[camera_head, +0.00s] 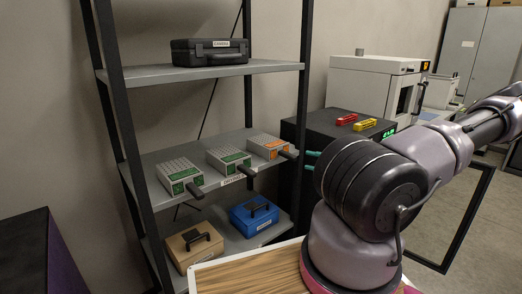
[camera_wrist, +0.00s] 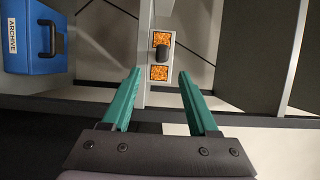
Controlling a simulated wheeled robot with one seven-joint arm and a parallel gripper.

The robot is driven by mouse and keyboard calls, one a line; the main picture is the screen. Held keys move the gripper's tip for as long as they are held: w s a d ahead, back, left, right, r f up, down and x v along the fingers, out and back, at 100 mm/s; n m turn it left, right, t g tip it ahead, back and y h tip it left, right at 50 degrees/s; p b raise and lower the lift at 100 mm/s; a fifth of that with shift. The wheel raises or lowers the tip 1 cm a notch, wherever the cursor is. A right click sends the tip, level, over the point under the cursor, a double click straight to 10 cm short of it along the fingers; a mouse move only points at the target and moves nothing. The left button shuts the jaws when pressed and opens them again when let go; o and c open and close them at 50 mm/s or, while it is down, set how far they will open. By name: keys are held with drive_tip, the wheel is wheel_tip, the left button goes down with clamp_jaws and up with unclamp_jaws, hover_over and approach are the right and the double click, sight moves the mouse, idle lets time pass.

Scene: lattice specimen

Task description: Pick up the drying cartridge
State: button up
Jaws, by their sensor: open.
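Three grey box-shaped cartridges with dark front handles sit in a row on the middle shelf. The right one (camera_head: 268,146) has an orange front; the middle one (camera_head: 228,160) and the left one (camera_head: 180,177) have green fronts. I cannot read which is the drying cartridge. In the wrist view the orange-fronted cartridge (camera_wrist: 161,72) lies ahead, its dark handle lined up with the gap between my fingers. My gripper (camera_head: 312,161) is open and empty, just right of that handle and apart from it. Its teal fingers also show in the wrist view (camera_wrist: 161,76).
A black case (camera_head: 209,51) stands on the top shelf. A tan box (camera_head: 193,246) and a blue box (camera_head: 254,215) are on the lower shelf. A black unit (camera_head: 345,124) with red and yellow items stands right of the rack. Shelf posts (camera_head: 304,70) border the cartridges.

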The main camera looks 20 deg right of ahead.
sight(287, 152)
drive_tip(key=shift+x, duration=5.3)
drive_tip(key=shift+w+d+r, duration=0.1)
clamp_jaws()
